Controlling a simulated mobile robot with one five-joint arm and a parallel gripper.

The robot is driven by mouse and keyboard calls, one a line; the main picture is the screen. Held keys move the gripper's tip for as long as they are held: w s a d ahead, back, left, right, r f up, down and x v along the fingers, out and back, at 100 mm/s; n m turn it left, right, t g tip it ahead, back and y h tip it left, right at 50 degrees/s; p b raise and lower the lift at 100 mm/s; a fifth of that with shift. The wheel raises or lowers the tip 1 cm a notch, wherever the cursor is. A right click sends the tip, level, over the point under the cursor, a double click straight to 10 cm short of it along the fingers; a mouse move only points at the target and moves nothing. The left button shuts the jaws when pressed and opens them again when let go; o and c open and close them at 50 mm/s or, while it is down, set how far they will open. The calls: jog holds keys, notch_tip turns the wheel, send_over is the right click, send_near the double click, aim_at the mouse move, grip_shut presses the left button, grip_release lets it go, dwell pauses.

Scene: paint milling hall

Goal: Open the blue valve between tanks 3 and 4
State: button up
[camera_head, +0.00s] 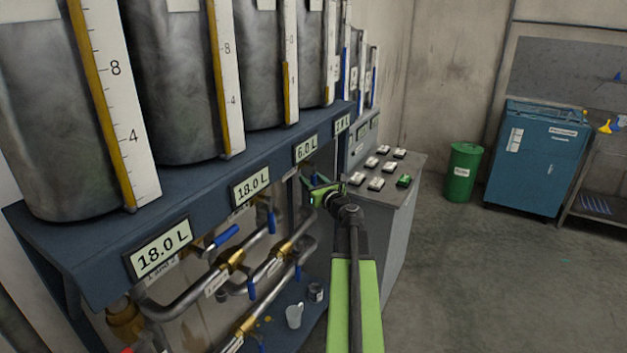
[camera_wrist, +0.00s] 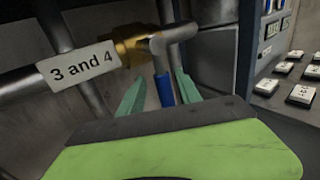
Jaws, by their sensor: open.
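The blue valve handle (camera_wrist: 164,90) hangs down below a brass fitting (camera_wrist: 128,47) on a grey pipe in the wrist view. A white label (camera_wrist: 80,65) reading "3 and 4" sits left of it. My gripper (camera_wrist: 160,80) is open, with one green finger on each side of the handle in the picture. I cannot tell whether they touch it. In the head view my gripper (camera_head: 318,190) is below the shelf edge, by the third and fourth tanks' displays. This handle is not clearly visible there. The third tank (camera_head: 264,70) and fourth tank (camera_head: 313,55) stand above.
Other blue-handled valves (camera_head: 222,237) and pipes lie to the left under the blue shelf (camera_head: 80,235). A grey console (camera_head: 410,170) with several buttons is just right of my gripper.

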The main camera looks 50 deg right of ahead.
jog(key=shift+s+d, duration=0.15)
jog(key=shift+d, duration=0.1)
grip_shut()
jog(key=shift+f, duration=0.1)
dwell(1.0)
